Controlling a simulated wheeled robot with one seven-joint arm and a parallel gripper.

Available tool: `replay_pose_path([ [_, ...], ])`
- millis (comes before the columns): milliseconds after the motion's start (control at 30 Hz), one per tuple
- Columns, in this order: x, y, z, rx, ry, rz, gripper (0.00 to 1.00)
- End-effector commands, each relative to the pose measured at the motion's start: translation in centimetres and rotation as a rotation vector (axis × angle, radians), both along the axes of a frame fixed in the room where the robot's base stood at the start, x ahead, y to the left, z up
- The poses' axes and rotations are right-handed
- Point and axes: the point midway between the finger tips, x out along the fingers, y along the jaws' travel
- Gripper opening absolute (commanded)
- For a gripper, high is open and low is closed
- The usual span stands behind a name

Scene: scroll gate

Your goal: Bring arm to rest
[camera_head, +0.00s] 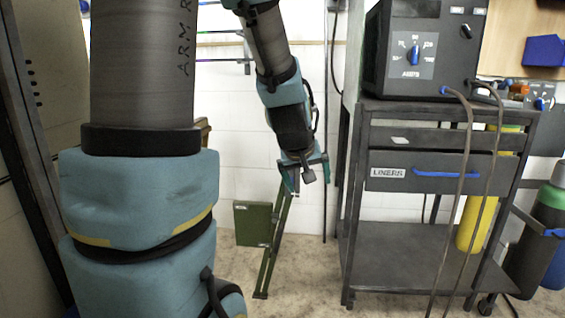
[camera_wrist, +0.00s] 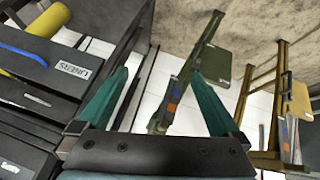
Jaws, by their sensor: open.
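My arm reaches up and over, then hangs down in the middle of the head view. My gripper (camera_head: 291,187) is at its lower end, in the air in front of the white wall. In the wrist view my gripper (camera_wrist: 162,95) shows two teal fingers spread wide apart with nothing between them in its grasp. Behind the fingers is a green metal stand (camera_wrist: 190,75), apart from them as far as I can tell. In the head view the green stand (camera_head: 254,223) is on the floor below my gripper.
A dark cart (camera_head: 430,248) with a drawer labelled LINERS stands right of my gripper, carrying a welding machine (camera_head: 413,60). Gas cylinders (camera_head: 537,228) stand at the far right. The wrist view shows a yellow-brown stand (camera_wrist: 262,92). Floor in front of the green stand is clear.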

Motion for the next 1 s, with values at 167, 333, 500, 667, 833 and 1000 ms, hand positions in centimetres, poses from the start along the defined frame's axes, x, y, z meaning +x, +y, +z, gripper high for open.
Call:
replay_pose_path([
  [167,-5.7,7.1,-4.0,0.152,0.205,-0.061,1.00],
  [333,-10.8,11.8,-6.1,0.246,0.370,-0.109,1.00],
  [500,-12.2,12.9,-3.4,0.271,0.417,-0.127,1.00],
  [667,-12.2,12.8,-0.1,0.269,0.415,-0.127,1.00],
  [833,-12.1,12.8,4.7,0.269,0.413,-0.126,1.00],
  [1000,-12.1,12.8,10.0,0.268,0.413,-0.126,1.00],
])
